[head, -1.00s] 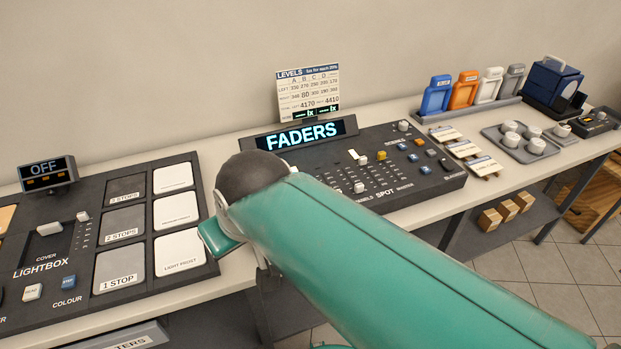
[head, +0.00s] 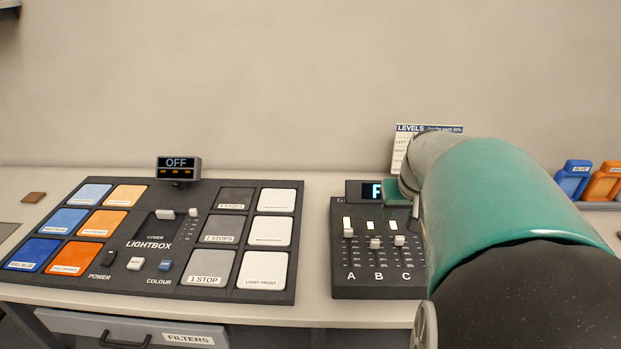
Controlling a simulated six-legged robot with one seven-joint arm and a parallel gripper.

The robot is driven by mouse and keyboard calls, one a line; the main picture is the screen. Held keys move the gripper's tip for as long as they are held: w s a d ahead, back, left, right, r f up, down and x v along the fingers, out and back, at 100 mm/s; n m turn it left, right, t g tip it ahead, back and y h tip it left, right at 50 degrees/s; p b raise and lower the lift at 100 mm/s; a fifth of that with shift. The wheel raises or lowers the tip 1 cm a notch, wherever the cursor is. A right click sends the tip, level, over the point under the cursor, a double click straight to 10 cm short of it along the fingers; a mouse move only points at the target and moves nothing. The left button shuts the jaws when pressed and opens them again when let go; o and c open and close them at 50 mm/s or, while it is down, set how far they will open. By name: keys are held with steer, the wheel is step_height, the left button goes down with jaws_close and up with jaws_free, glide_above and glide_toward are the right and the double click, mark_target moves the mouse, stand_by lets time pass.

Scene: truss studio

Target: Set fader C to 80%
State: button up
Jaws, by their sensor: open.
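The fader panel (head: 340,281) is a dark console on the bench, right of the picture's middle, with white letters A, B and C. Fader C (head: 399,240) has a pale cap on the right-hand slot that shows, above the letter C. Its cap sits in the upper part of its scale, slightly higher than the cap of fader B (head: 375,244) and lower than that of fader A (head: 348,233). The scale figures are too small to read. My teal arm covers the right part of the panel and most of its sign.
The levels card (head: 400,148) behind the panel is mostly hidden by my arm. The lightbox panel (head: 240,187) lies to the left, its display (head: 178,163) reading OFF. Bare bench shows between the panels. Blue (head: 573,180) and orange (head: 604,184) holders stand at far right.

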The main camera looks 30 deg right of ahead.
mark_target(400, 238)
steer(key=shift+m, duration=0.3)
steer(key=w+d+f, duration=0.1)
steer(key=d+f, duration=0.1)
steer(key=f, duration=0.2)
steer(key=w+d+f, duration=0.1)
steer(key=d+f, duration=0.1)
steer(key=f, duration=0.3)
steer(key=w+d+f, duration=0.2)
steer(key=f, duration=0.2)
steer(key=shift+d+f, duration=0.25)
steer(key=shift+f, duration=0.1)
jaws_close()
